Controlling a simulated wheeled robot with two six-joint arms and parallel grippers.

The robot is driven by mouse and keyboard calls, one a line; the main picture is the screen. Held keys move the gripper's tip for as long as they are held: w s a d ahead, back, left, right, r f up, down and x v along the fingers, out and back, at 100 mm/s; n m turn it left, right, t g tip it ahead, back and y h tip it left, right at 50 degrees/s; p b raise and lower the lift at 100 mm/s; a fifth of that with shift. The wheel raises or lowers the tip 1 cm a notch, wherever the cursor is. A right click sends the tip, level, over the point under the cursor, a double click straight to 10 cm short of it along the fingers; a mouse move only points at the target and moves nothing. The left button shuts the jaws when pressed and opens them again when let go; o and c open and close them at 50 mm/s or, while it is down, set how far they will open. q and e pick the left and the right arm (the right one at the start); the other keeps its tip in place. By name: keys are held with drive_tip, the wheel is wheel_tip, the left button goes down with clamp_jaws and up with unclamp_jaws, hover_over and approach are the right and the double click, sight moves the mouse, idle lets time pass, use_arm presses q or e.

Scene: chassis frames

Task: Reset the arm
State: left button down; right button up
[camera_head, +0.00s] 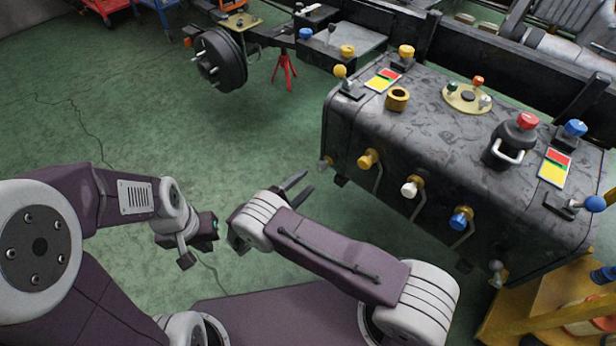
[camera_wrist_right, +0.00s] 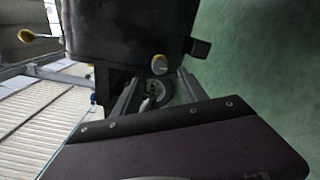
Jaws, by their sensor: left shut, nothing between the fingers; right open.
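My left arm comes in from the left, and its gripper (camera_head: 186,258) points down over the green floor, shut and empty. My right arm reaches in from the lower right and folds back to the left. Its gripper (camera_head: 303,184) is open and empty, its two dark fingers pointing up and right in the head view. In the right wrist view the two fingers (camera_wrist_right: 158,88) stand apart with nothing held between them. The right gripper is left of the dark metal tank (camera_head: 450,110) and apart from it in the head view.
The tank carries coloured knobs, valves and a red-topped cap (camera_head: 527,121). A black wheel drum (camera_head: 220,60) and a red stand (camera_head: 285,70) are at the back. A yellow trolley (camera_head: 545,300) is at the lower right. The green floor (camera_head: 130,110) at left is open.

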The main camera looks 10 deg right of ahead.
idle(0.3)
drive_tip(key=s+d+r+m+g+y+p, duration=0.2)
drive_tip(key=s+d+r+m+g+y, duration=0.2)
drive_tip(key=s+d+r+g+y, duration=0.25)
drive_tip(key=s+d+r+m+g+y+p, duration=0.3)
drive_tip(key=s+d+m+g, duration=0.15)
drive_tip(key=s+g, duration=0.35)
drive_tip(key=s+r+m+t+y+p, duration=0.2)
drive_tip(key=r+p, duration=1.7)
drive_tip(key=r, duration=0.3)
drive_tip(key=s+a+r+m+t+y+p, duration=0.1)
drive_tip(key=s+r+m+t+y+p, duration=0.1)
drive_tip(key=r+p, duration=1.8)
drive_tip(key=shift+s+a+r+t+y, duration=0.15)
drive_tip(key=shift+s+r+t+y, duration=0.2)
drive_tip(key=shift+r, duration=0.6)
drive_tip(key=shift+w, duration=0.1)
